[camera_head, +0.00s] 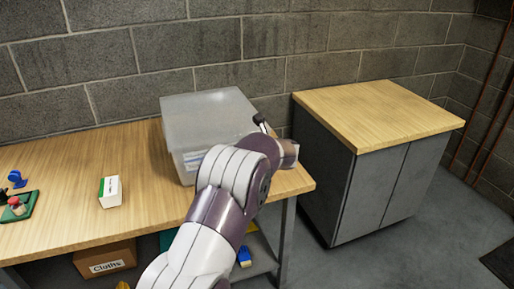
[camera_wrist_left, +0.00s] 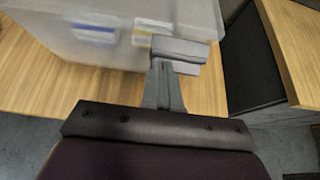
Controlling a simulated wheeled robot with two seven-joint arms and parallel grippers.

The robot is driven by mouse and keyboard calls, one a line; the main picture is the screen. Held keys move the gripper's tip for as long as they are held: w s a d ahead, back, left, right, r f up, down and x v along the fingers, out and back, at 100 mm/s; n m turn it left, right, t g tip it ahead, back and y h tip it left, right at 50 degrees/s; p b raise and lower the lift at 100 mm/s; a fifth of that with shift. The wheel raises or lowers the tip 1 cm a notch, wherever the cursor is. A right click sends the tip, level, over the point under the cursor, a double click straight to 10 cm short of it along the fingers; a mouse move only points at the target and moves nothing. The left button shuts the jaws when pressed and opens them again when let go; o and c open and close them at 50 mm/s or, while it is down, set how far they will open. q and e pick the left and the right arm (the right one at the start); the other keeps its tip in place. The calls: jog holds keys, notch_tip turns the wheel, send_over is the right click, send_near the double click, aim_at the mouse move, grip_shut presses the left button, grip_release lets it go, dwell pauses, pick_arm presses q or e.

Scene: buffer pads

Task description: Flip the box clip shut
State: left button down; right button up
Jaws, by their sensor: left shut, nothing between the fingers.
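A translucent plastic box with a frosted lid (camera_head: 205,113) stands on the wooden bench against the block wall. My left arm reaches across in front of its right side. My left gripper (camera_head: 261,121) is by the box's right end, mostly hidden behind my own wrist. In the left wrist view the grey fingers (camera_wrist_left: 180,56) are shut and empty, in front of the box wall (camera_wrist_left: 65,40); I cannot tell whether they touch it. I cannot make out the box clip; my arm and fingers cover part of the box. My right gripper is not in view.
The wooden bench (camera_head: 70,175) carries a small white and green box (camera_head: 110,191) and a green tray (camera_head: 22,208) at left. A grey cabinet with a wooden top (camera_head: 375,113) stands right of the bench, across a gap. A carton marked Cloths (camera_head: 105,262) sits below.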

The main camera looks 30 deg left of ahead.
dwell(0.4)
pick_arm(q)
jog(key=shift+r+p, duration=0.55)
jog(key=shift+r, duration=0.2)
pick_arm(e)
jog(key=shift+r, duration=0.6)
pick_arm(q)
jog(key=shift+a+f, duration=0.1)
